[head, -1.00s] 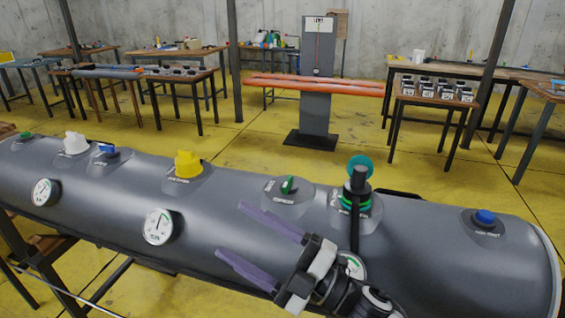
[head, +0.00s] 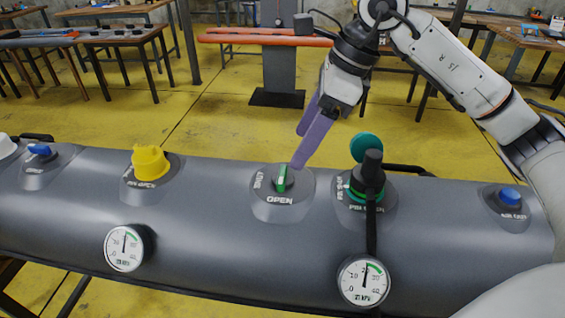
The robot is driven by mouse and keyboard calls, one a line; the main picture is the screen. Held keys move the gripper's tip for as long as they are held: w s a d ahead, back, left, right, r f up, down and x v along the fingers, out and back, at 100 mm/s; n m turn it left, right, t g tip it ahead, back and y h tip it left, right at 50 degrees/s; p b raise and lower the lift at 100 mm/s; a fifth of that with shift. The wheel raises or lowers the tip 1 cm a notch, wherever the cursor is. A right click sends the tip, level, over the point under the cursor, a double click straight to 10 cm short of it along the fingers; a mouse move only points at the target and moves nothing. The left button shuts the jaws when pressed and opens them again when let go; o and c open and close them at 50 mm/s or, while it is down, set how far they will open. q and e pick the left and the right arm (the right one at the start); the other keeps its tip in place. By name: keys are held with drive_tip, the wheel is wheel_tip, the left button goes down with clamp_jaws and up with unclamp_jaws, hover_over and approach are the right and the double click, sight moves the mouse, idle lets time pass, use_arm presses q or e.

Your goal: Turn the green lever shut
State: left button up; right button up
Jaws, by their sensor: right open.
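The green lever (head: 282,177) stands on a round grey mount on top of the grey inflatable tube (head: 215,215). It points roughly away from me, and the label "OPEN" shows on the near side of its mount. My right gripper (head: 303,148) comes in from the upper right with its purple fingers pointing down. The fingers are open and empty, with their tips just above and to the right of the lever. I cannot tell whether a tip touches it. My left gripper is not in view.
A green-ringed valve with a black fitting and hose (head: 368,180) stands right of the lever. A yellow cap (head: 149,163) is to the left, a blue button (head: 509,196) at far right. Two gauges, one left (head: 124,248) and one right (head: 364,281), sit on the tube's near side.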

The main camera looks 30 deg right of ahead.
sight(283, 174)
drive_tip(key=p+x, duration=0.1)
drive_tip(key=x, duration=0.7)
drive_tip(key=shift+a+f, duration=0.2)
drive_tip(key=c, duration=1.1)
